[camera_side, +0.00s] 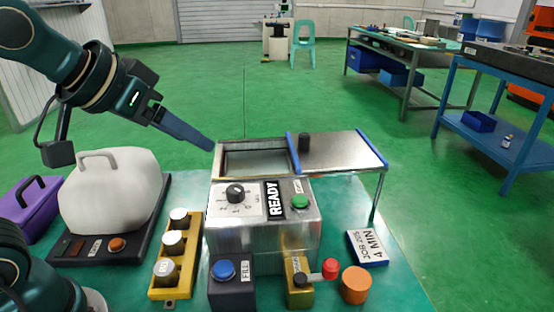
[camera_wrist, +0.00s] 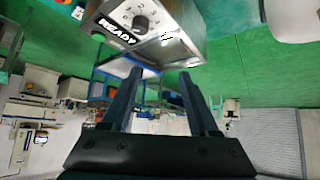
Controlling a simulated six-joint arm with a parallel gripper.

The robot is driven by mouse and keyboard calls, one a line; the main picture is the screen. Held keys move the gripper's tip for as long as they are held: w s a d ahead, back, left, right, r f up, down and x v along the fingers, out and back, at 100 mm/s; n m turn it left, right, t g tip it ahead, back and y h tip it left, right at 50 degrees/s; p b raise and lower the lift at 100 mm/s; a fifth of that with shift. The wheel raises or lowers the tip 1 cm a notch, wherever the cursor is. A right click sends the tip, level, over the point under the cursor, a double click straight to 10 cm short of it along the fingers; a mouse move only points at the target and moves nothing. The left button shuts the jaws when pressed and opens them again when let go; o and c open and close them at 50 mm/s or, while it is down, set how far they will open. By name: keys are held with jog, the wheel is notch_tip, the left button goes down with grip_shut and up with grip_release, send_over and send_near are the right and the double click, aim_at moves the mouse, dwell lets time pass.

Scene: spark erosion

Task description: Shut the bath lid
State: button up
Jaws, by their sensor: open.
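The bath lid (camera_side: 340,151) is a flat metal plate with blue end strips and a black knob (camera_side: 304,142) near its left end. It lies to the right of the bath opening (camera_side: 256,163), its right end over a thin leg. The opening in the metal bath box (camera_side: 262,232) is uncovered. My gripper (camera_side: 209,146) points down and right, its tips by the box's back left corner, left of the knob. In the wrist view, my gripper (camera_wrist: 157,76) has its two fingers apart with nothing between them. The box also shows there (camera_wrist: 165,22); contact cannot be told.
The box front has a dial (camera_side: 235,193), a READY sign and a green button (camera_side: 300,202). A white jug (camera_side: 110,190) stands left on a black base. A yellow rack (camera_side: 177,255), blue FILL button (camera_side: 224,270), red-handled lever (camera_side: 330,268) and orange cylinder (camera_side: 355,285) stand in front.

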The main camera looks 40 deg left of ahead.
jog(key=w+r+t, duration=0.1)
jog(key=w+r, duration=0.2)
jog(key=w, duration=0.4)
send_near(304, 134)
notch_tip(304, 134, up, 2)
jog(key=w+a, duration=0.2)
jog(key=shift+m+g, duration=0.3)
jog(key=shift+m, duration=0.1)
jog(key=f, duration=0.1)
jog(key=w+d+f, duration=0.1)
jog(key=f, duration=0.1)
jog(key=w+f, duration=0.1)
jog(key=f, duration=0.1)
jog(key=shift+w+d+f, duration=0.1)
jog(key=shift+d+f, duration=0.15)
jog(key=shift+d, duration=0.05)
jog(key=shift+x, duration=2.5)
grip_shut()
jog(key=shift+d, duration=0.1)
